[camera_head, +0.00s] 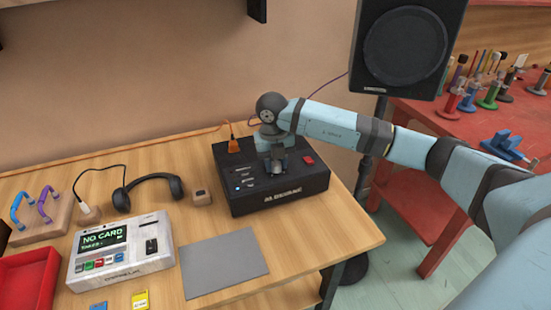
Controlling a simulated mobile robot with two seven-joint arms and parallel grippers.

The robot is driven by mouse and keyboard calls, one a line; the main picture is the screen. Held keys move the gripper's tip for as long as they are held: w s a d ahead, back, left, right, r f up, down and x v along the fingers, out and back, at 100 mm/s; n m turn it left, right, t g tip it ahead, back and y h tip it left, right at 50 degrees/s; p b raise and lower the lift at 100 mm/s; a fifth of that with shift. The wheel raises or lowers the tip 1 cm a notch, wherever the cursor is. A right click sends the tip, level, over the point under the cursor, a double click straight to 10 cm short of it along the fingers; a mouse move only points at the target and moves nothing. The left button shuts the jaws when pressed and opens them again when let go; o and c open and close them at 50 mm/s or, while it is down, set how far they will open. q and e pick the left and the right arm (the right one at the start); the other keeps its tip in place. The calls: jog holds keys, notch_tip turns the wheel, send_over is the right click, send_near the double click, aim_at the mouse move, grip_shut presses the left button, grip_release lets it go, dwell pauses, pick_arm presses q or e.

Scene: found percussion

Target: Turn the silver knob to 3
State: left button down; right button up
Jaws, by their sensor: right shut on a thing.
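A black control box (284,202) stands on the wooden table, with a red switch (308,159) at the right of its top panel and small sliders (242,176) at the left. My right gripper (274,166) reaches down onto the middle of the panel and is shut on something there. The silver knob is mostly hidden between the fingers, so its pointer and the number marks cannot be read. My left gripper is not in view.
A black speaker (405,48) stands right of the box. Headphones (148,188), a card reader (120,250), a grey mat (222,264) and a red tray (28,280) lie to the left. A red bench (440,120) is at right.

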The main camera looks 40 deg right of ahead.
aim_at(273, 163)
jog(key=shift+m, duration=0.8)
jog(key=shift+m+p, duration=0.3)
jog(key=shift+p, duration=0.05)
jog(key=o, duration=0.9)
jog(key=shift+o, duration=0.2)
notch_tip(273, 163, up, 14)
jog(key=shift+w+a+p, duration=0.2)
jog(key=shift+a+p, duration=0.05)
jog(key=shift+p, duration=0.15)
jog(key=shift+f, duration=0.1)
